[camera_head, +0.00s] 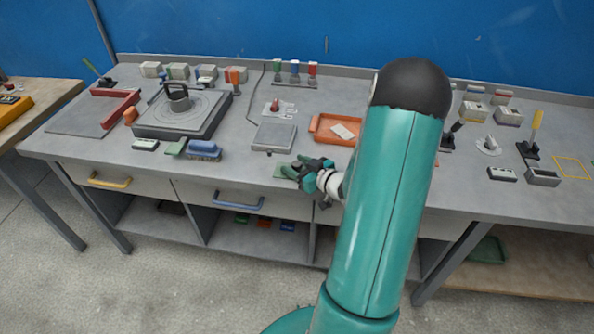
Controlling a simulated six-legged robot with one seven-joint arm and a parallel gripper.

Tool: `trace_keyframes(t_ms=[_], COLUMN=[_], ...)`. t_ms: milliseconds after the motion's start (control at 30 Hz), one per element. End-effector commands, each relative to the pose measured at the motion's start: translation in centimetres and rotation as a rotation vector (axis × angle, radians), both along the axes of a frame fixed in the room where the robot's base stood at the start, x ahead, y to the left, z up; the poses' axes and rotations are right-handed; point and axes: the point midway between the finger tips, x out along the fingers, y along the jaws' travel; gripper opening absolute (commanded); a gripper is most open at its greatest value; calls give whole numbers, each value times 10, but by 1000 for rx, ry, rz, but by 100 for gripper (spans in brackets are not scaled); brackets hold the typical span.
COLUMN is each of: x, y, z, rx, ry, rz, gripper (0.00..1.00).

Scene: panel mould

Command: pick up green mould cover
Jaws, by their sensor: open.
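My teal arm reaches in from the lower right and covers part of the bench.
The grey workbench (320,180) holds a grey flat box (273,138) behind the gripper and an orange tray (322,138) to its right. A blue wall rises behind.

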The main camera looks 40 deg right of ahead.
Motion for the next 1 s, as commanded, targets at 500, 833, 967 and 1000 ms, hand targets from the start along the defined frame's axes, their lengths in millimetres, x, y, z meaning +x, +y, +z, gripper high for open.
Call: trace_keyframes(t_ms=[500, 833, 967, 1000], x=[-1, 0, 0, 0], y=[0, -1, -1, 0], z=[0, 11, 26, 32], rx=[0, -2, -4, -6], ry=[-1, -1, -2, -2], rz=[0, 0, 1, 1], gripper=[5, 5, 5, 5])
